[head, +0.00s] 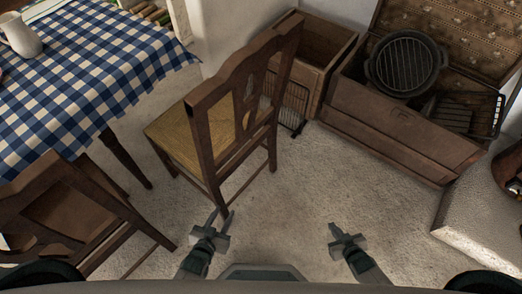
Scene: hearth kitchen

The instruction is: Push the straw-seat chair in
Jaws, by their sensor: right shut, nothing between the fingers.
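The straw-seat chair (233,136) stands upright on the pale floor in the middle of the head view, with a brown wooden frame and a woven yellow seat (178,138). Its carved back faces towards me and to the right, and the seat points left to the table (90,90). There is a gap of floor between seat and table. My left gripper (219,217) looks open, with its tips by the foot of the chair's near back leg; I cannot tell if they touch. My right gripper (334,228) is shut and empty over bare floor, right of the chair.
A second wooden chair (70,205) stands at lower left by the checked tablecloth. A white jug (20,36) stands on the table. A wooden box (318,50), a wire rack (293,105) and an open chest (400,130) with a grill pan (404,62) stand behind.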

